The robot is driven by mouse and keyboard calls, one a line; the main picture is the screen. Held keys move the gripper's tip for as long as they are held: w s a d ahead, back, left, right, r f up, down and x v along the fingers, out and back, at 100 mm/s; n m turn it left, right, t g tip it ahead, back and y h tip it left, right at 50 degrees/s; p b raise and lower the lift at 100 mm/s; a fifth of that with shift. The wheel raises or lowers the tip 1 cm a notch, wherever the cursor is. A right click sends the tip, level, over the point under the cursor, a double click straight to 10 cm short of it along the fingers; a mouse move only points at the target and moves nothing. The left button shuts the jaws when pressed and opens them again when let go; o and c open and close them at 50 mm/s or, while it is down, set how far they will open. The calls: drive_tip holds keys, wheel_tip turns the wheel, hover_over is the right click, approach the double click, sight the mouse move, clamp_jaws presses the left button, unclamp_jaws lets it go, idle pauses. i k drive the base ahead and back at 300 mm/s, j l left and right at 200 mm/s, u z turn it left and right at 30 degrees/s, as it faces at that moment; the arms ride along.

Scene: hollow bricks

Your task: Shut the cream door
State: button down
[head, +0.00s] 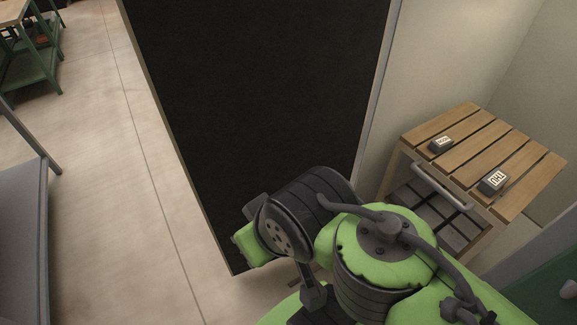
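A tall panel with a black face (265,100) and a thin pale edge stands upright in the middle of the head view. It may be the cream door seen from one side; no cream face, handle or hinge can be made out on it. My arm, green with black joints, reaches up in front of its lower right part. A dark piece below the wrist (312,290) seems to belong to my gripper. Its fingers cannot be made out, and my arm hides the panel's lower right corner. Whether anything touches the panel cannot be told.
A slatted wooden cart (470,140) with a grey handle and two small labelled blocks stands at the right by the pale wall. A grey table (22,235) is at the left edge, a green workbench (35,65) at the far left. The floor between them and the panel is clear.

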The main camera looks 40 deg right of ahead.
sight(250, 96)
drive_tip(key=i+j+z, duration=0.3)
drive_tip(key=z, duration=0.15)
drive_tip(key=i+j+z, duration=0.2)
drive_tip(key=j+z, duration=0.25)
drive_tip(key=i+j+z, duration=0.2)
drive_tip(key=j+z, duration=0.15)
drive_tip(key=z, duration=0.15)
drive_tip(key=j+z, duration=0.9)
drive_tip(key=j, duration=0.15)
drive_tip(key=j+z, duration=1.15)
drive_tip(key=j, duration=0.2)
drive_tip(key=j+z, duration=0.35)
drive_tip(key=j+u, duration=0.2)
drive_tip(key=u, duration=0.25)
drive_tip(key=j+u, duration=0.2)
drive_tip(key=u, duration=0.3)
drive_tip(key=j+u, duration=0.2)
drive_tip(key=u, duration=0.25)
drive_tip(key=i+j+u, duration=0.1)
drive_tip(key=u, duration=0.4)
